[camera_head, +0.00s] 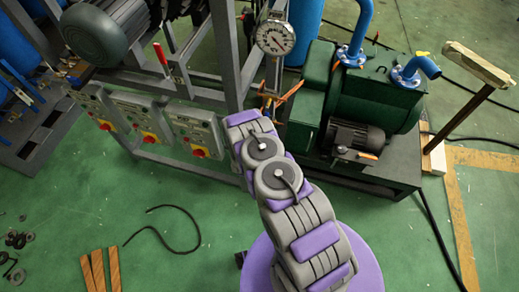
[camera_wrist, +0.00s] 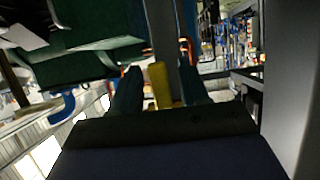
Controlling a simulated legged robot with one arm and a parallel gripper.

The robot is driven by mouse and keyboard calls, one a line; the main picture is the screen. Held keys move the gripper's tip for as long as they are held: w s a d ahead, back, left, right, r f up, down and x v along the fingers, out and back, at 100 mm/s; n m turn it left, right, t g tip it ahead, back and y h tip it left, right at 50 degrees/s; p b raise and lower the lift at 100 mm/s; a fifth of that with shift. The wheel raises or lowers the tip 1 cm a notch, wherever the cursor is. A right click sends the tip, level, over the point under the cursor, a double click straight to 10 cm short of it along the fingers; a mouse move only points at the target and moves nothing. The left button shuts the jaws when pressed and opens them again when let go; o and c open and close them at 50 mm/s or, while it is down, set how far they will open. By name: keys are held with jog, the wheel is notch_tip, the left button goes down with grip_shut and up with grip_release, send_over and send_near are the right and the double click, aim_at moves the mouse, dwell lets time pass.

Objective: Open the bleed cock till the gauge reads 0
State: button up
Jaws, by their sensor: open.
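The round white gauge (camera_head: 275,37) with a dark rim stands at the top of the grey frame post; its needle is too small to read surely. Below it, small orange parts (camera_head: 291,92) show just beyond the end of my arm. I cannot tell which part is the bleed cock. In the wrist view, my gripper (camera_wrist: 158,70) is open, with one dark finger on each side of a yellow piece (camera_wrist: 160,88). Gaps seem to show beside the piece, and I cannot tell whether a finger touches it. My arm hides the fingers in the head view.
A green pump (camera_head: 375,100) with blue pipes stands right of the post. Grey switch boxes (camera_head: 195,130) with red knobs line the frame at left. A black cable (camera_head: 175,230) and wood strips (camera_head: 100,270) lie on the floor.

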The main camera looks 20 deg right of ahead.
jog(key=p+v, duration=0.1)
jog(key=v, duration=1.5)
jog(key=shift+a, duration=0.3)
jog(key=shift+w+d+f, duration=0.1)
jog(key=shift+w, duration=0.1)
